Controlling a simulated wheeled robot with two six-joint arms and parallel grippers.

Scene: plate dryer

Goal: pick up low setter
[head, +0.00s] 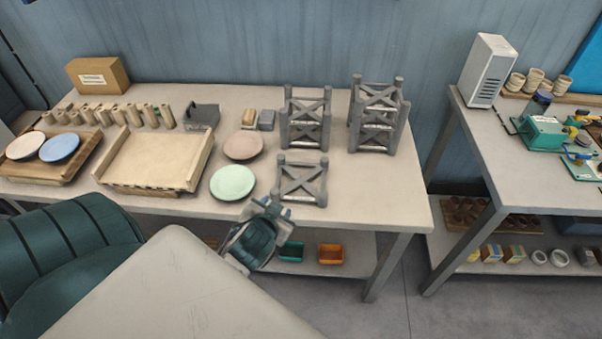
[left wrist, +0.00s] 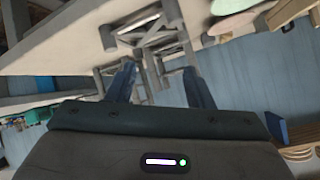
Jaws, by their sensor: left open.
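The low setter is a short grey frame with crossed braces (head: 301,184), standing on the table near its front edge, in front of the taller grey frames. My left gripper (head: 268,208) is open and empty at the table's front edge, left of and nearer than the low setter, apart from it. In the left wrist view my two fingers (left wrist: 160,75) are spread. Grey frame parts (left wrist: 145,30) show beyond them; I cannot tell which frame each part belongs to. My right gripper is not in view.
Two taller grey frames (head: 306,122) (head: 378,117) stand behind. A green plate (head: 232,183) and a pinkish plate (head: 243,145) lie to the left. A wooden tray (head: 155,160) lies further left. The table (head: 385,195) is clear right of the low setter.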

